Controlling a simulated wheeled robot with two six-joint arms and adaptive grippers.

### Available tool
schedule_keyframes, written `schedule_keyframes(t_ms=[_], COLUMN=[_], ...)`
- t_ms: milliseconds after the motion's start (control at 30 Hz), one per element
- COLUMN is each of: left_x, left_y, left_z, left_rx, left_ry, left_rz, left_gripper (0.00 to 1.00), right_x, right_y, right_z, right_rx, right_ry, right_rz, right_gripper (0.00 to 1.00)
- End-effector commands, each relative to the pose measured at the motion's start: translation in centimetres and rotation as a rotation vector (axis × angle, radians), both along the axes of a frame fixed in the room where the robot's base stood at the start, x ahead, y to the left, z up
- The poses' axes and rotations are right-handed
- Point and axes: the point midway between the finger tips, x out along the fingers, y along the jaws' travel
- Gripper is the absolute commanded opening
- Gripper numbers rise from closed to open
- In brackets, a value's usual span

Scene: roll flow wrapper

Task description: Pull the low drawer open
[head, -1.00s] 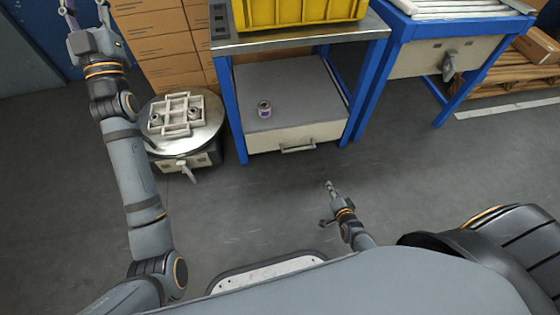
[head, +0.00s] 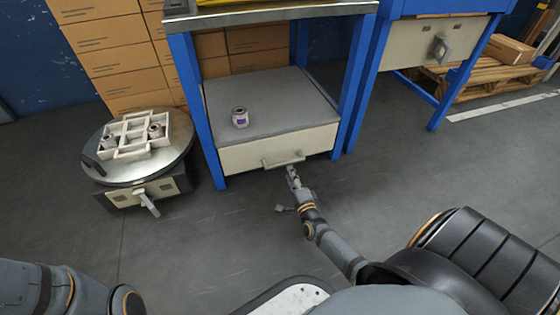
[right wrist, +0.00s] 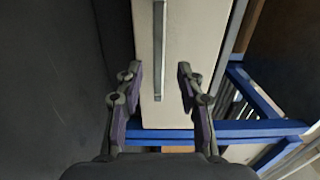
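The low drawer (head: 240,157) is the cream front under the grey shelf of the blue-legged bench, and it looks shut. Its bar handle (head: 283,160) sticks out from the front. My right gripper (head: 292,174) is just in front of the handle, a little below it in the head view. In the right wrist view the gripper (right wrist: 160,88) is open, its two fingers apart on either side of the line of the handle (right wrist: 160,45). The handle lies ahead of the fingertips, and nothing is held. My left gripper is out of the head view; only part of my left arm shows.
A purple-labelled can (head: 240,117) stands on the grey shelf (head: 280,95) above the drawer. A round turntable (head: 165,165) with a white tray (head: 130,143) stands left. Blue bench legs (head: 196,130) flank the drawer. The floor in front is clear.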

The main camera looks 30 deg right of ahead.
Motion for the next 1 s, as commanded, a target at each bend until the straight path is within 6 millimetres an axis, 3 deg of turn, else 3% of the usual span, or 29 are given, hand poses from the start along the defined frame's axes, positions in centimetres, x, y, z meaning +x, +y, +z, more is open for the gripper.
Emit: schedule_keyframes(t_ms=[100,300,667,1000], left_x=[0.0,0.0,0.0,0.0], left_y=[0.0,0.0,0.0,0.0], left_z=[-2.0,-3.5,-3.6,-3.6], left_rx=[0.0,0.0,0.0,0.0], left_ry=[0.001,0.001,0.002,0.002], left_rz=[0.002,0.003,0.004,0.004], left_gripper=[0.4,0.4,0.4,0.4], right_x=[2.7,5.7,6.6,6.6], right_y=[-0.7,-1.4,-1.6,-1.6], right_z=[-0.6,-0.5,-0.1,-0.1], right_rx=[-0.002,-0.001,-0.001,-0.001], right_ry=[-0.003,0.001,0.002,0.002], right_rz=[0.0,0.0,0.0,0.0], right_gripper=[0.38,0.38,0.38,0.0])
